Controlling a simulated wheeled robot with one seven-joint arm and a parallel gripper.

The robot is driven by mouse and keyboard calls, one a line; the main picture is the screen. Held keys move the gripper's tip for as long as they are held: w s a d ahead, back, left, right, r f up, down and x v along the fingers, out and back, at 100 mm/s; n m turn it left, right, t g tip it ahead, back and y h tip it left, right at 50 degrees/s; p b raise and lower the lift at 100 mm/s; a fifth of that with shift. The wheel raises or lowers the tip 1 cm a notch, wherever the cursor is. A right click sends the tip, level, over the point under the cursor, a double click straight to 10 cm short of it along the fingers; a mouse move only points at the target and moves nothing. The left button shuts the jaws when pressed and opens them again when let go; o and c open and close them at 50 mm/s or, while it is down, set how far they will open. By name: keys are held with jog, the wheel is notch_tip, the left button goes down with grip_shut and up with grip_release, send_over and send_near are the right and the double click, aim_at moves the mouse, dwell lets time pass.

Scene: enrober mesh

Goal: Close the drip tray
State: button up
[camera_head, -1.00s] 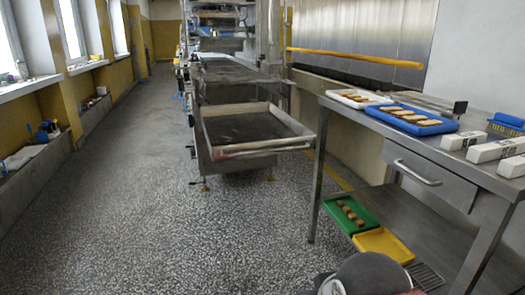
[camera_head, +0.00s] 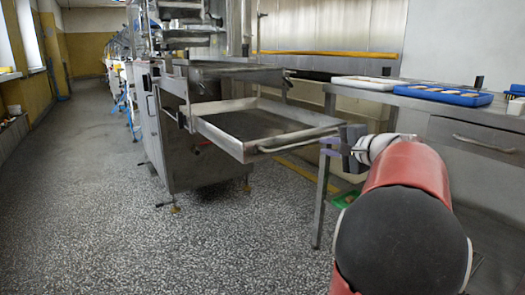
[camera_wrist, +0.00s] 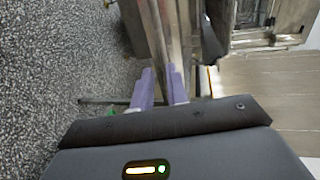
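The drip tray (camera_head: 222,139) is a shallow grey metal tray, pulled out of the machine. A bar handle (camera_head: 290,143) runs along its near side in the head view. My gripper (camera_head: 328,147) is at the right end of that side, close to the handle and tray corner. In the wrist view, the purple fingers of my gripper (camera_wrist: 160,78) stand apart, with a long metal bar or rim (camera_wrist: 160,35) running up from the gap between them. I cannot tell whether they touch it.
The machine (camera_head: 180,130) stands behind the tray. A steel table (camera_head: 410,103) on the right carries a blue tray (camera_head: 443,95) and a white tray (camera_head: 368,84). A green tray (camera_head: 343,199) lies low, partly behind my arm. The speckled floor (camera_head: 110,200) at left is clear.

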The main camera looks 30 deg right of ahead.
aim_at(313, 142)
jog(key=shift+m, duration=0.3)
jog(key=x, duration=0.2)
jog(key=d+x, duration=0.1)
jog(key=x, duration=0.5)
jog(key=shift+d+r, duration=0.15)
jog(key=shift+r, duration=0.05)
jog(key=shift+c, duration=0.2)
grip_shut()
